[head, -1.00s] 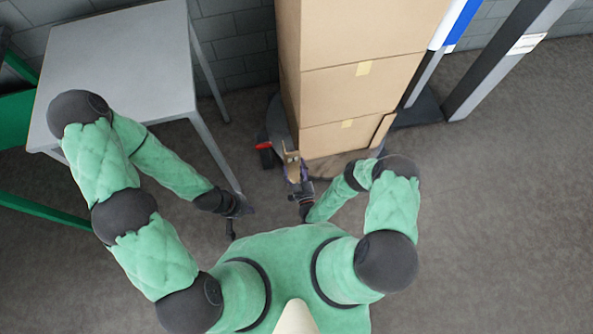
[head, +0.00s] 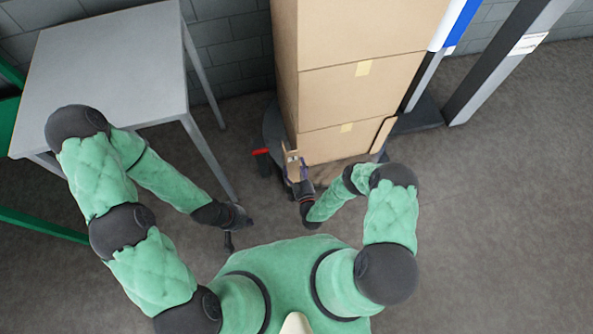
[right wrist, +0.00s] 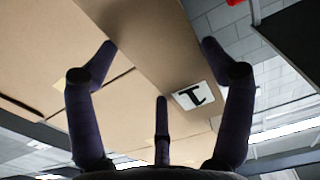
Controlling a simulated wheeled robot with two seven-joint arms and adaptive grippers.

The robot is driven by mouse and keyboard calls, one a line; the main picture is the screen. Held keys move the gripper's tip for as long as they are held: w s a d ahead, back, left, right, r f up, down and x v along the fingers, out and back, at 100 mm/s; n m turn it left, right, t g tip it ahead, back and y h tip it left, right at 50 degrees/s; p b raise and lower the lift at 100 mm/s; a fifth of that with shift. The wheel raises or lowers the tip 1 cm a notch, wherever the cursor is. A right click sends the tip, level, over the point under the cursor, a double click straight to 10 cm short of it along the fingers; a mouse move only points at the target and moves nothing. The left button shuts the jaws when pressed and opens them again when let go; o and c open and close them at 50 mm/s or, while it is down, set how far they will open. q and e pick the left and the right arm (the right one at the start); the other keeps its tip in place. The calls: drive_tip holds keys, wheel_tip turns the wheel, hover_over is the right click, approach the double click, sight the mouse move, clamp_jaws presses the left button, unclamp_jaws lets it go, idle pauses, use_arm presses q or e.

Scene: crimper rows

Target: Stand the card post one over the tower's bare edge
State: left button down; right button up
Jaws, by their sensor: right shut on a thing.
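The tower is a stack of brown cartons (head: 360,100) on a dark round base (head: 274,128). A short brown card post (head: 291,163) with a pale label is upright at its near left corner. My right gripper (head: 298,180) is shut on this post; whether the post touches the cartons I cannot tell. In the right wrist view, the post's label (right wrist: 193,96) reads like a 1, between my right fingers (right wrist: 158,60). Another card piece (head: 383,134) stands at the tower's near right edge. My left gripper (head: 229,238) hangs low, away from the tower; its fingers are too small to judge.
A grey table (head: 105,65) stands at the left, its leg near my left forearm. A blue and white upright (head: 455,28) and a dark column (head: 500,55) stand right of the tower. A red part (head: 260,152) sticks out beside the base. Floor at the right is clear.

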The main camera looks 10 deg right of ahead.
sight(299, 167)
drive_tip(key=shift+w+d+f+b, duration=0.25)
drive_tip(key=shift+w+f+b, duration=0.5)
drive_tip(key=shift+b, duration=0.1)
drive_tip(key=shift+w+d+f+b, duration=0.25)
drive_tip(key=shift+w+f+b, duration=0.4)
drive_tip(key=shift+f+b, duration=0.15)
drive_tip(key=shift+w+d+f, duration=0.7)
drive_tip(key=shift+w, duration=0.4)
drive_tip(key=shift+w+d+f, duration=0.65)
drive_tip(key=shift+w+d, duration=0.05)
drive_tip(key=shift+w, duration=0.45)
drive_tip(key=shift+w+d+f, duration=0.7)
drive_tip(key=shift+w, duration=0.4)
drive_tip(key=shift+w+f, duration=0.1)
drive_tip(key=shift+f, duration=0.5)
drive_tip(key=o, duration=1.5)
